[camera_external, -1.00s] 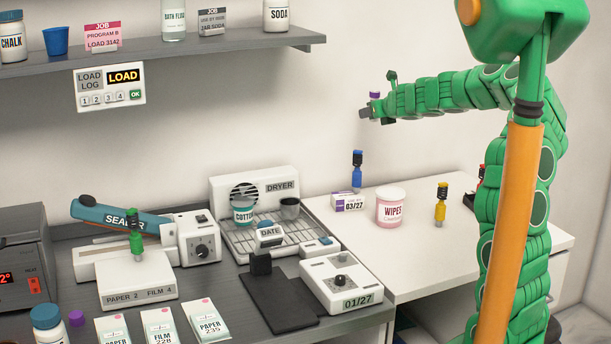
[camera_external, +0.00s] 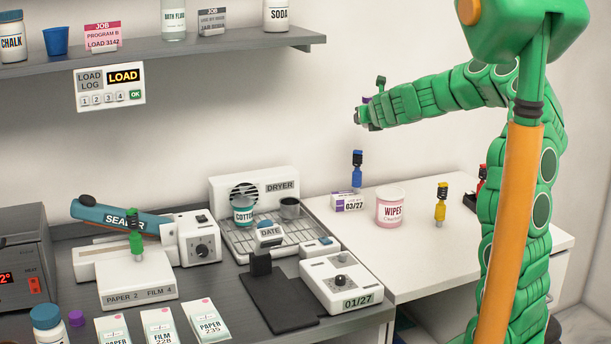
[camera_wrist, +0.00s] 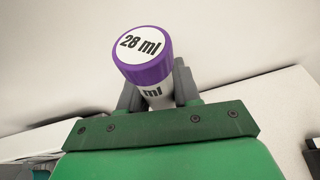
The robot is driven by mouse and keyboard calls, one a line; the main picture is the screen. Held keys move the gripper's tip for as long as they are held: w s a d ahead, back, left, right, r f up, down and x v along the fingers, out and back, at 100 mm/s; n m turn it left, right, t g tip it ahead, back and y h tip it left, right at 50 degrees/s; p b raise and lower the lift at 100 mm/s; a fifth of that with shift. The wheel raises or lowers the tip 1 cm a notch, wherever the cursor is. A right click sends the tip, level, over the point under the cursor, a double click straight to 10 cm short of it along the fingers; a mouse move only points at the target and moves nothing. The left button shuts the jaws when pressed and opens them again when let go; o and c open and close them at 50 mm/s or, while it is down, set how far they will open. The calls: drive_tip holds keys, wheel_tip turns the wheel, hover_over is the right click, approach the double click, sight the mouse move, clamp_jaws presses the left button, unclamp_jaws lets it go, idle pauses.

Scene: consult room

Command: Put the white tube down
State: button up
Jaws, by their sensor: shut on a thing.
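The white tube (camera_wrist: 154,91) has a purple cap (camera_wrist: 150,71) with a white top reading "28 ml". It shows in the wrist view between the grey fingers of my gripper (camera_wrist: 158,95), which is shut on it. Most of the tube's body is hidden behind the gripper's green front. In the external view my gripper (camera_external: 364,115) is held high above the white counter (camera_external: 430,262), in front of the wall. Only a bit of purple shows there, and the tube's body cannot be made out.
On the white counter stand a blue-topped tool (camera_external: 357,172), a labelled box (camera_external: 348,202), a wipes tub (camera_external: 390,208) and a yellow tool (camera_external: 440,205). A dryer rack (camera_external: 262,240) and a dark pad (camera_external: 280,302) are to the left. The white counter's front part is clear.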

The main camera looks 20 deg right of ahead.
drive_tip(key=shift+s+a+f+m+h, duration=0.2)
drive_tip(key=shift+s+a+m+h, duration=0.2)
drive_tip(key=shift+s+a, duration=0.2)
drive_tip(key=shift+s+a+f+m+h, duration=0.2)
drive_tip(key=shift+s+a+m+h, duration=0.1)
drive_tip(key=shift+s+a+h, duration=0.2)
drive_tip(key=s+a+r+m+g+h, duration=0.1)
drive_tip(key=s+a+m+g+h, duration=0.25)
drive_tip(key=s, duration=0.95)
drive_tip(key=s+a+m+g+h, duration=0.3)
drive_tip(key=s+m+h, duration=0.15)
drive_tip(key=s, duration=0.85)
hover_over(359, 227)
drive_tip(key=shift+t+y, duration=0.25)
drive_tip(key=shift+y, duration=0.15)
drive_tip(key=shift+s+f, duration=0.2)
drive_tip(key=shift+f, duration=9.95)
drive_tip(key=shift+f, duration=0.1)
drive_tip(key=shift+w+f, duration=0.15)
drive_tip(key=shift+w, duration=0.05)
drive_tip(key=shift+f, duration=1.45)
